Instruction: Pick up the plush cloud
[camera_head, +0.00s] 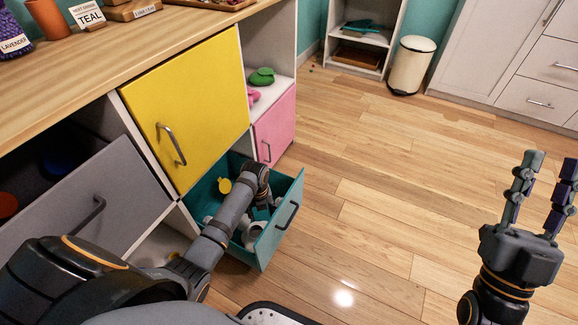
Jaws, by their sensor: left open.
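A pale whitish-grey shape (252,234), perhaps the plush cloud, lies in the open teal drawer (283,222); I cannot tell for certain what it is. My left arm reaches over the drawer, and my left gripper (264,203) points down inside it, open, near the drawer's front. The arm and wrist hide part of the contents, and I cannot see whether the fingers touch anything. My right gripper (548,180) is open and empty, fingers up, over the floor at the right.
A yellow round item (224,185) lies in the drawer. A green item (262,76) sits on a shelf. A cream bin (411,65) stands farther back. The wooden floor is clear.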

